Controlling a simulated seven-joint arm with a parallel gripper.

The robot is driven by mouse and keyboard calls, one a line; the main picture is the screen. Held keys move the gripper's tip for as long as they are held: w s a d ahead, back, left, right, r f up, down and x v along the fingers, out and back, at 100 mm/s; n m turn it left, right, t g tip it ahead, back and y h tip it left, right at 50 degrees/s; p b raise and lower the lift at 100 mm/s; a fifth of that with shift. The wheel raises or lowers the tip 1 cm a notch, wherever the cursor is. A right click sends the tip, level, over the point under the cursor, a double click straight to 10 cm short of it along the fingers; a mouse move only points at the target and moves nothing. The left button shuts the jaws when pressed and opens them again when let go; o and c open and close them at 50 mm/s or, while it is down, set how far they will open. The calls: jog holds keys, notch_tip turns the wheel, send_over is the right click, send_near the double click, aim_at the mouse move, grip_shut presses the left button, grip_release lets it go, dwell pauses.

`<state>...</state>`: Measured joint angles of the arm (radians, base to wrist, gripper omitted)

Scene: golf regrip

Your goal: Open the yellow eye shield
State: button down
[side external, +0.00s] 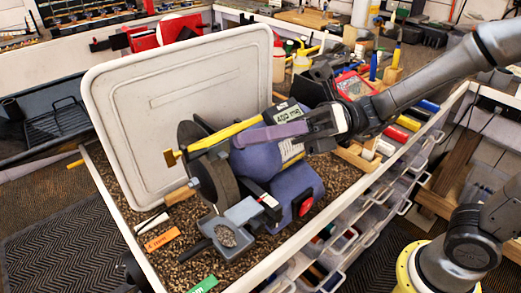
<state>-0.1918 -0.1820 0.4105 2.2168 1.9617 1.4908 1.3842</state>
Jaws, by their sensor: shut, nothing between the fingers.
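A blue bench grinder (298,189) stands on the brown granular bench top. Its dark grinding wheel (216,181) is at its left side. The yellow eye shield (222,134) shows as a long narrow yellow piece, slanting over the top of the wheel. My gripper (238,138) reaches in from the right, above the grinder body. Its long purplish fingers are shut with nothing between them. The fingertips are close to the yellow eye shield's right part; I cannot tell whether they touch it. The fingers and hand hide part of the grinder's top.
A large pale panel (165,95) stands upright behind the grinder. A grey tool rest or tray (228,235) is in front of the wheel. Orange (162,240) and green (204,285) tags lie at the front left. Bottles, rollers and clear drawers (345,240) crowd the right.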

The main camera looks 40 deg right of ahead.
aim_at(246, 123)
jog(key=r+m, duration=0.1)
jog(key=m, duration=0.1)
jog(key=w+r+m+h, duration=0.1)
jog(key=shift+m+t, duration=0.4)
jog(key=shift+w+r, duration=0.55)
jog(key=shift+w, duration=0.15)
